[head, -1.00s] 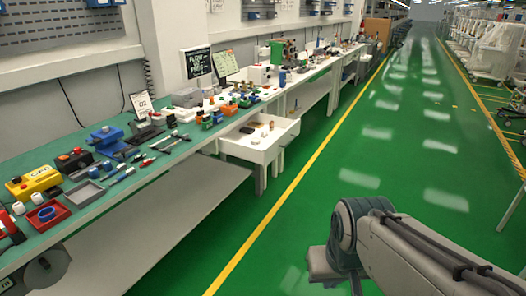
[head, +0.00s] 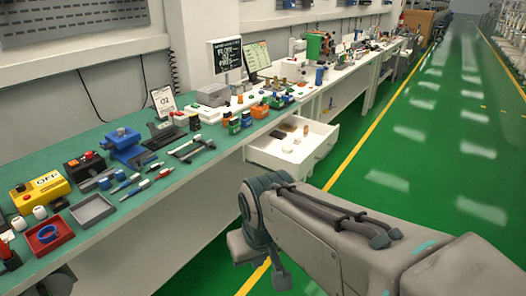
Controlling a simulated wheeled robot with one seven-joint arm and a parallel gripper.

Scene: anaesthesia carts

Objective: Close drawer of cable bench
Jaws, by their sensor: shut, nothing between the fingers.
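A white drawer (head: 321,152) stands pulled out from under the bench (head: 262,126) and juts into the aisle. Inside it lie a dark flat piece (head: 277,134), a brown piece (head: 306,130) and small white pieces (head: 287,148). My arm reaches in from the lower right, in front of and below the drawer in the picture. A clear gap of green floor shows between the arm and the drawer. My gripper's fingers do not show; the arm's visible end is a bent grey joint.
A green-topped bench (head: 112,209) with tools, trays and a yellow OFF box (head: 41,190) runs along the left. More benches continue behind the drawer. The green aisle floor (head: 415,180) right of the yellow line is clear.

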